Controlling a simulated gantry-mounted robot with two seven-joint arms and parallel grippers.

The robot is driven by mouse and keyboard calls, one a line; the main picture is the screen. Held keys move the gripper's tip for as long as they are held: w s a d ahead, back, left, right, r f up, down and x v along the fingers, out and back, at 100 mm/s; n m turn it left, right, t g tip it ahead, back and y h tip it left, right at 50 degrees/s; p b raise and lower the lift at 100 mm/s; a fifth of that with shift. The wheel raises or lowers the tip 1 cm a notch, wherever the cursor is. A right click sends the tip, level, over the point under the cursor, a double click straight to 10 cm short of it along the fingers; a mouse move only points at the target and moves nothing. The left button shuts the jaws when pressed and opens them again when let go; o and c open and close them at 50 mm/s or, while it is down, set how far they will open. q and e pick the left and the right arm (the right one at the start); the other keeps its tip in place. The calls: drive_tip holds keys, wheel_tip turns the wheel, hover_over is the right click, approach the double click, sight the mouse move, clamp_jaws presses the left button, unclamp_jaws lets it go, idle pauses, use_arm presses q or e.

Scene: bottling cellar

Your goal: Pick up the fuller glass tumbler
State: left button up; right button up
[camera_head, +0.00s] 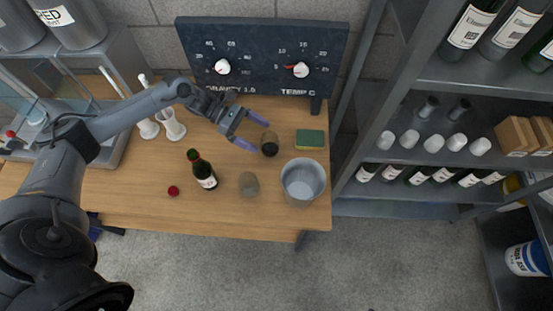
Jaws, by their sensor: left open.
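A glass tumbler with dark content (269,146) stands on the wooden table, right of centre, close to my left gripper. A second tumbler (249,185) stands nearer the front edge; it looks pale brownish, and I cannot tell its fill level. My left gripper (258,134) is open and empty, its purple fingertips pointing right toward the dark tumbler. One fingertip is behind the dark tumbler and the other is at its left. I cannot tell whether they touch it. My right gripper is not in view.
A dark green bottle (202,170) and a red cap (173,190) are left of the pale tumbler. A grey bucket (303,182) and a green-yellow sponge (310,139) are at the right. A dial panel (262,88) stands behind. The table's front left is clear.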

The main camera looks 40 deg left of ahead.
sight(270, 147)
use_arm(q)
wheel_tip(270, 147, down, 4)
drive_tip(key=shift+r+b, duration=0.1)
drive_tip(key=shift+b, duration=1.05)
drive_tip(key=x, duration=0.3)
drive_tip(key=shift+d, duration=0.1)
drive_tip(key=shift+x, duration=0.95)
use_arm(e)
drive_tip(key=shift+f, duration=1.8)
use_arm(q)
drive_tip(key=c, duration=1.2)
drive_tip(key=shift+o, duration=0.2)
drive_tip(key=shift+r, duration=0.1)
